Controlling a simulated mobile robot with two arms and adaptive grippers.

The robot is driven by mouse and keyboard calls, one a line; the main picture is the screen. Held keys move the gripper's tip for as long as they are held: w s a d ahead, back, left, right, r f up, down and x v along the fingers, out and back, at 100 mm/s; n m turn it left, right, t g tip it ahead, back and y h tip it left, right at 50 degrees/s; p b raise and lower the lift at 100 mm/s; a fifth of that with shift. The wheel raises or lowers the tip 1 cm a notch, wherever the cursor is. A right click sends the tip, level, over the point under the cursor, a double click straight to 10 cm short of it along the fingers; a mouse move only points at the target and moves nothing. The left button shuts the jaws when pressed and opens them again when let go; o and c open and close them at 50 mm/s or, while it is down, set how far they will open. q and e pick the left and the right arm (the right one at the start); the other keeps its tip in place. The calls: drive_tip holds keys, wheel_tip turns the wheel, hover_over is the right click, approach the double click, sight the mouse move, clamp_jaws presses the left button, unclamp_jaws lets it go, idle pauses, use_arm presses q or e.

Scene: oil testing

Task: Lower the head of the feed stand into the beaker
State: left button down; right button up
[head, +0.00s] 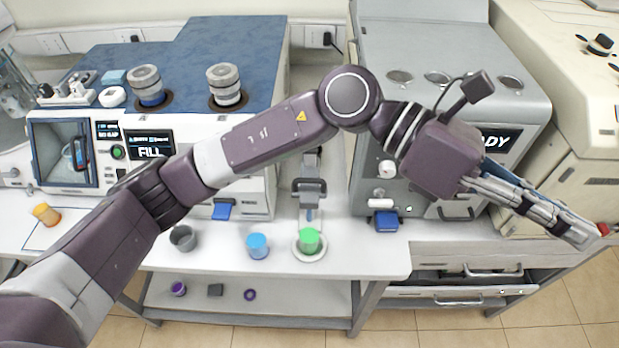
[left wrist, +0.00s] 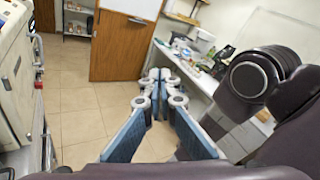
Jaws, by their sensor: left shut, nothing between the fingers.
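The feed stand (head: 310,166) is the grey upright device at the middle of the bench. Its head (head: 309,190) hangs above a green vessel (head: 308,241), which seems to be the beaker, on a round white base. A small blue tip shows below the head; I cannot tell whether it enters the vessel. My left gripper (head: 590,236) is shut and empty at the far right, well away from the stand. Its closed fingers (left wrist: 158,76) also show in the left wrist view. My right gripper is out of view.
A blue cup (head: 258,246) and a grey cup (head: 183,238) stand left of the green vessel. An orange cup (head: 46,214) is at the far left. Machines line the back. A lower shelf (head: 315,310) holds small items. Open drawers (head: 460,292) are at right.

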use_arm(q)
wheel_tip(320, 180, down, 8)
drive_tip(key=w+a+m+t+y, duration=0.2)
drive_tip(key=a+y, duration=0.1)
drive_tip(key=y, duration=0.2)
drive_tip(key=t+y, duration=0.8)
drive_tip(key=y, duration=0.4)
approach(311, 180)
drive_tip(key=shift+a+r, duration=0.1)
drive_tip(key=shift+a, duration=0.2)
drive_tip(key=shift+h, duration=0.3)
drive_tip(key=shift+b+x, duration=1.55)
drive_tip(key=shift+x, duration=2)
